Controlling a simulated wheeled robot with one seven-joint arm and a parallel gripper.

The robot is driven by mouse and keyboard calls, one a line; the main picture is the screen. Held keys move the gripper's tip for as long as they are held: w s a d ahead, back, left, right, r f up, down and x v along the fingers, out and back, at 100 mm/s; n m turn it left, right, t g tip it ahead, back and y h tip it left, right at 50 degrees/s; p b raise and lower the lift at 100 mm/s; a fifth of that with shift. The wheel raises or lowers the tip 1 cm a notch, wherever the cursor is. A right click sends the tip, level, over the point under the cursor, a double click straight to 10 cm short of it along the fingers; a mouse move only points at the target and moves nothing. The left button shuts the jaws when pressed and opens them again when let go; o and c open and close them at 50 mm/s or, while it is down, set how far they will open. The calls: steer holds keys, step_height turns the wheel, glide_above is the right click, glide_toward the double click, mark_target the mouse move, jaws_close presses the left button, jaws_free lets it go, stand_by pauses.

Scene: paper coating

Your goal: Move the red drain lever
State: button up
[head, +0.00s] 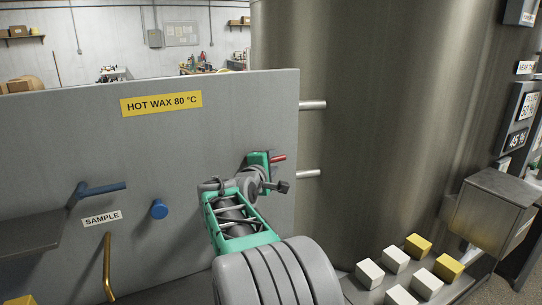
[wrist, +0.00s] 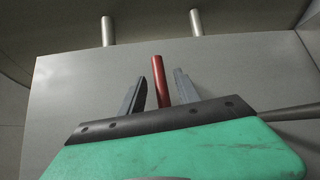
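The red drain lever (head: 278,158) sticks out by the grey panel, just right of my gripper's green body in the head view. Its base is hidden there. In the wrist view the red lever (wrist: 158,80) shows as a rod between the two grey fingers of my gripper (wrist: 160,74). The fingers stand apart, with a visible gap on each side of the lever, so my gripper is open around or in front of it. I cannot tell how deep the lever sits between the fingers. Its lower end is hidden behind the gripper's dark edge.
The grey panel (head: 150,150) bears a yellow "HOT WAX 80 °C" sign (head: 161,103), a blue handle (head: 102,188), a blue knob (head: 159,209) and a brass pipe (head: 107,265). A large steel tank (head: 380,120) stands behind. White and yellow cubes (head: 396,260) lie at lower right.

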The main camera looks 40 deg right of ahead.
steer(key=shift+x, duration=1.25)
steer(key=shift+a, duration=0.1)
jaws_close()
stand_by(0.3)
